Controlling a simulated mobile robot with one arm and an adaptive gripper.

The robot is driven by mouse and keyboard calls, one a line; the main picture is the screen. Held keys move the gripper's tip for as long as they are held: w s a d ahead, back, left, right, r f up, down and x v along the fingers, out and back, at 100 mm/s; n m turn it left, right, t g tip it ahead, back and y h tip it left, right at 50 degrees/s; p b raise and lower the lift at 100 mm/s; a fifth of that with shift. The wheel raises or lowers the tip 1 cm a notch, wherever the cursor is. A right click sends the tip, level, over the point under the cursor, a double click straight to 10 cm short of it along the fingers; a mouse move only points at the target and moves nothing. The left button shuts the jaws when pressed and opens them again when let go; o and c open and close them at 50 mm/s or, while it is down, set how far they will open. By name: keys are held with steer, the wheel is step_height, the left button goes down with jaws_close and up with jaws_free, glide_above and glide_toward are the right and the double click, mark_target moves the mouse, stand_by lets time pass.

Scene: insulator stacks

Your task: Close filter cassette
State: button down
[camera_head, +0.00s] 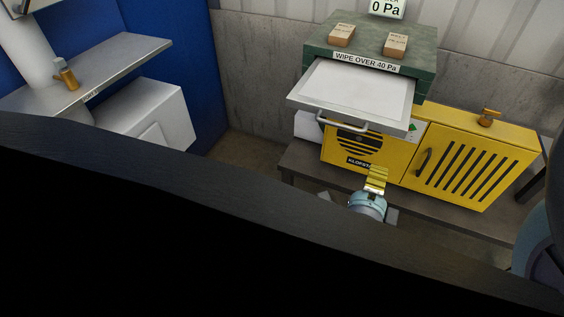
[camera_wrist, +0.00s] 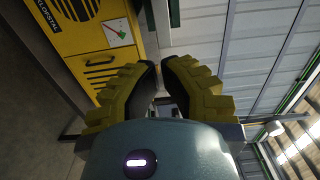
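The filter cassette (camera_head: 357,90) is a white panel in a drawer-like tray, slid out from the dark green housing (camera_head: 428,72) marked "WIPE OVER 40 Pa". A grey bar handle (camera_head: 341,126) runs along its front edge. My gripper (camera_head: 377,171) is in front of and below the cassette, apart from the handle. In the wrist view my gripper's yellow fingers (camera_wrist: 160,66) lean together with their tips almost meeting. I see nothing held between them.
Under the housing stands a yellow cabinet (camera_head: 474,161) with a black grille and a door handle. Two small boxes (camera_head: 342,35) (camera_head: 396,44) lie on the housing. A grey shelf (camera_head: 125,57) is at the left. A dark shape covers the lower left.

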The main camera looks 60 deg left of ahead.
steer(key=p, duration=0.4)
glide_toward(386, 133)
steer(key=x, duration=0.5)
steer(key=shift+a+r, duration=0.15)
steer(key=shift+p+x, duration=0.35)
steer(key=shift+x, duration=1.2)
steer(key=shift+w+f+b, duration=0.15)
steer(key=shift+f+b, duration=0.05)
steer(key=shift+b, duration=0.15)
steer(key=b, duration=0.1)
steer(key=w+b, duration=0.1)
steer(key=b, duration=0.1)
steer(key=shift+w+a+f, duration=0.25)
steer(key=shift+a, duration=0.05)
steer(key=b+x, duration=0.6)
steer(key=x, duration=0.1)
steer(key=b+x, duration=0.5)
steer(key=x, duration=0.2)
steer(key=b+x, duration=0.6)
steer(key=x, duration=0.1)
steer(key=shift+a+r+b, duration=0.25)
steer(key=shift+r+b, duration=0.05)
steer(key=shift+b, duration=0.05)
